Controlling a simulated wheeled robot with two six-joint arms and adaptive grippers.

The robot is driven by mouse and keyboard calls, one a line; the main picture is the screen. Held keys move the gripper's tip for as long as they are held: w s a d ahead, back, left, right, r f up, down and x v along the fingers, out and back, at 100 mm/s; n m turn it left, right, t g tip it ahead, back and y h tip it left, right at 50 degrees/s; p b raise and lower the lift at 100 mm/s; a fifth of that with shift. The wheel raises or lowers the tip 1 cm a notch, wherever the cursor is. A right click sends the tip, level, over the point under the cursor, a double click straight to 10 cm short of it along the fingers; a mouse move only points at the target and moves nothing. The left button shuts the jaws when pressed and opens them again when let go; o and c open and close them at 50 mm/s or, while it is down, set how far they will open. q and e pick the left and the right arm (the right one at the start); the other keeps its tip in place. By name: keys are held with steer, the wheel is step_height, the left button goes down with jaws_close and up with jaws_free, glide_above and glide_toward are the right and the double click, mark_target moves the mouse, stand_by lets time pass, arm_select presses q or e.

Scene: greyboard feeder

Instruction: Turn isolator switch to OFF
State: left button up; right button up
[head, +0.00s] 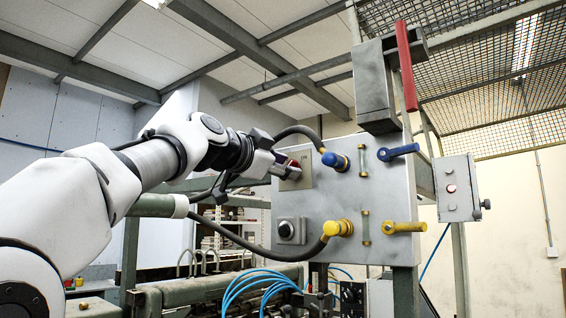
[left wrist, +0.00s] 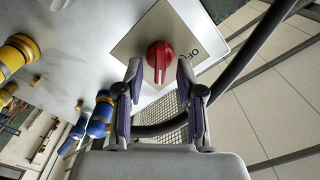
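The isolator switch is a red rotary knob (left wrist: 159,54) on a square beige plate (left wrist: 183,22), fixed to a grey panel. In the left wrist view, a white mark runs down the knob's grip and dark lettering, partly legible, shows on the plate to its right. In the head view the plate (head: 306,170) is at the panel's upper left, and the knob is mostly hidden by my gripper. My left gripper (left wrist: 159,72) is open, with one fingertip on each side of the knob and gaps visible; I cannot tell if they touch the plate. My right gripper is not in view.
Dark hoses pass close to my gripper. A red lever (head: 406,65) stands above.

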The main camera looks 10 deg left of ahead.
arm_select(q)
steer(key=shift+w+f, duration=0.1)
steer(key=shift+w, duration=0.05)
jaws_close()
steer(key=shift+n, duration=0.4)
steer(key=n+p, duration=0.1)
steer(key=n, duration=0.7)
steer(key=n+p, duration=0.2)
steer(key=n, duration=0.7)
steer(key=shift+a+r, duration=0.2)
steer(key=shift+o, duration=0.3)
jaws_free()
steer(key=shift+w+f, duration=0.1)
steer(key=shift+f, duration=0.05)
